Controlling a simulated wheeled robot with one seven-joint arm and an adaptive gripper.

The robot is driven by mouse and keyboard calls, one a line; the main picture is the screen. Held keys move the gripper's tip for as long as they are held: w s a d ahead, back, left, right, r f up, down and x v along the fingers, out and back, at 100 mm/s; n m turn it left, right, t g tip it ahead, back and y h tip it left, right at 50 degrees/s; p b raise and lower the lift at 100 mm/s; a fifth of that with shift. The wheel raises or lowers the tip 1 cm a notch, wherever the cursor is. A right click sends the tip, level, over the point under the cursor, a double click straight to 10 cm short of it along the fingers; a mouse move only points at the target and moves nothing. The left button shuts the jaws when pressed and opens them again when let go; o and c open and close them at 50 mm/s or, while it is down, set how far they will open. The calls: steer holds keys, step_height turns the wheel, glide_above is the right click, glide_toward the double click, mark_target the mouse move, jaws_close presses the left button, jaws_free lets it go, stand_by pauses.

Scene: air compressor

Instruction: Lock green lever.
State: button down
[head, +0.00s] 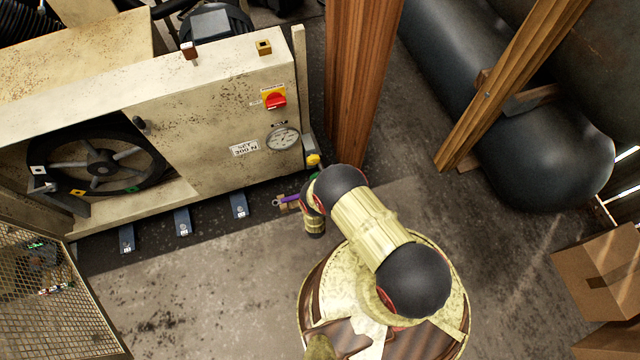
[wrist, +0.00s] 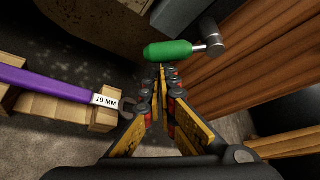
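The green lever (wrist: 168,50) lies across the upper middle of the wrist view, with a metal shaft and a dark cylindrical end on its right. In the head view only a small green bit (head: 314,176) of it shows beside my arm, near the compressor's lower right corner. My gripper (wrist: 160,72) points at the green lever. Its fingers run close together and seem to meet at the tips, with nothing held between them. The tips appear just short of the green grip; I cannot tell whether they touch it. My arm hides the gripper in the head view.
A purple 19 MM wrench (wrist: 50,86) rests on wooden blocks (wrist: 103,118) close to the left finger. A wooden post (head: 362,80) stands behind the lever area. The beige compressor (head: 205,110) has a red switch (head: 276,101) and a gauge (head: 283,138). Open floor lies in front.

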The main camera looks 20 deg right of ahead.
steer(key=shift+w+a+r, duration=0.1)
steer(key=shift+a+r, duration=0.3)
steer(key=shift+a, duration=0.1)
stand_by(0.6)
